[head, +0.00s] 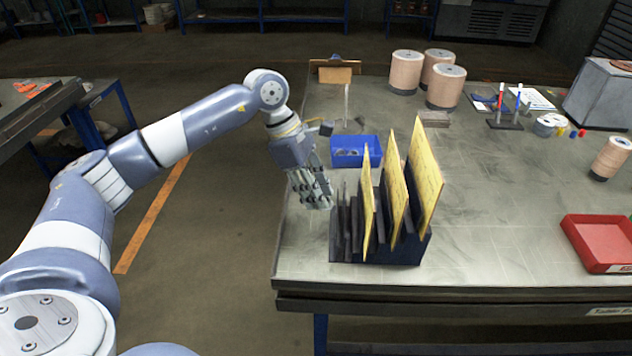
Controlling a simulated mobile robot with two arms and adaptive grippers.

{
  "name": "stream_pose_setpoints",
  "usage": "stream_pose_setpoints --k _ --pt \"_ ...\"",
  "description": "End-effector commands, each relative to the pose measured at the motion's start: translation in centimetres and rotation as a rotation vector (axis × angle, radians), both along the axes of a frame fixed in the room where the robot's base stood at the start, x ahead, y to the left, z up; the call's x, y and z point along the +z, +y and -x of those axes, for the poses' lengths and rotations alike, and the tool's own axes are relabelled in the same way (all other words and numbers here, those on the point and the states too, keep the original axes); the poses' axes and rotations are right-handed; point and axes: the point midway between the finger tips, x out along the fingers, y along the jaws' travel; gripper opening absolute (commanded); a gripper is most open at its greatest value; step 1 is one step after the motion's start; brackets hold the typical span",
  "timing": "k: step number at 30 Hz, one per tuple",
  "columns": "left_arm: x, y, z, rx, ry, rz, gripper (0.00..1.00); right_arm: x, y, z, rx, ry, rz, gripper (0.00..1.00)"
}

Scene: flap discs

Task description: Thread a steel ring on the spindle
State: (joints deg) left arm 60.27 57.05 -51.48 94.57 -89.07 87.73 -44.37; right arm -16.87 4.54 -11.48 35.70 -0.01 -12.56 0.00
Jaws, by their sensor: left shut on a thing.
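My left gripper (320,198) is above the table's left part, in front of the blue bin and just left of the dark rack. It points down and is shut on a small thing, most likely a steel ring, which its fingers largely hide. The blue bin (370,160) holds some small grey ring-like pieces, too small to make out well. A thin pale upright rod (347,103), which looks like the spindle, stands behind the bin, apart from the gripper. I cannot see a ring on it. My right gripper is not in view.
A dark rack (395,250) with upright yellow sheets (427,180) stands close right of the gripper. Copper-coloured spools (405,72) stand at the back. A red tray (595,243) lies at the right. The table (490,190) is clear in the middle.

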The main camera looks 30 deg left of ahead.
Motion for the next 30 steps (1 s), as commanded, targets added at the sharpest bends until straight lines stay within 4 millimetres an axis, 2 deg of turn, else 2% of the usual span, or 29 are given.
stream_pose_setpoints --k 5,12,18,26,30 --pt "-0.3 -1.4 2.5 -0.29 0.001 0.002 0.14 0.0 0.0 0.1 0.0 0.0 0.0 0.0" --pt "-0.9 -4.5 8.2 -0.946 0.003 0.004 0.14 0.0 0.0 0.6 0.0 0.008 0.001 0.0" --pt "-1.4 -6.4 12.1 -1.403 0.002 0.002 0.14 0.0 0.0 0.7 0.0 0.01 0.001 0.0" --pt "-1.8 -8.2 15.8 -1.835 0.001 -0.001 0.14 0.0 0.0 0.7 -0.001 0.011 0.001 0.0" --pt "-1.6 -8.4 15.5 -1.832 -0.001 -0.005 0.14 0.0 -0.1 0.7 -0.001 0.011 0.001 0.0"
